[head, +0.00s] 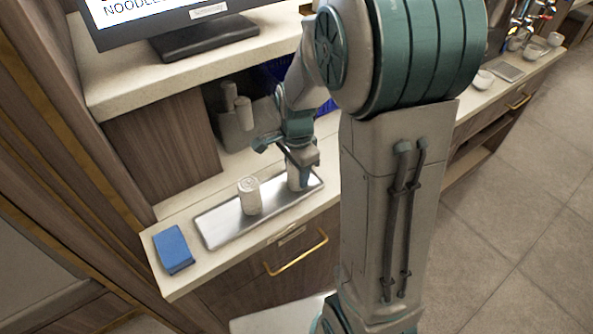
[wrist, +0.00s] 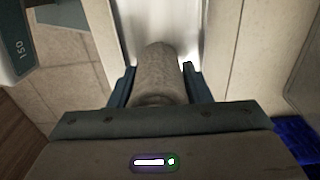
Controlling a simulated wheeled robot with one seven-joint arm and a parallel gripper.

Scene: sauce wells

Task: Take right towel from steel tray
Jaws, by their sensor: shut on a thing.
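The steel tray (head: 222,226) lies on the counter in the head view. A white rolled towel (head: 250,197) stands upright on its left-middle part. The right towel (head: 296,181) stands near the tray's right end, partly hidden by my gripper (head: 300,170). My gripper is shut on this right towel. In the wrist view the right towel (wrist: 161,75) sits between the two blue fingers, with the bright tray (wrist: 188,28) beyond it. I cannot tell if the towel's base touches the tray.
A blue box-like item (head: 172,249) lies left of the tray. A grey dispenser (head: 235,120) stands behind, under a raised shelf (head: 180,72) with a monitor (head: 200,35). A wooden panel (head: 163,150) borders the left. A drawer with a brass handle (head: 297,257) is below the counter.

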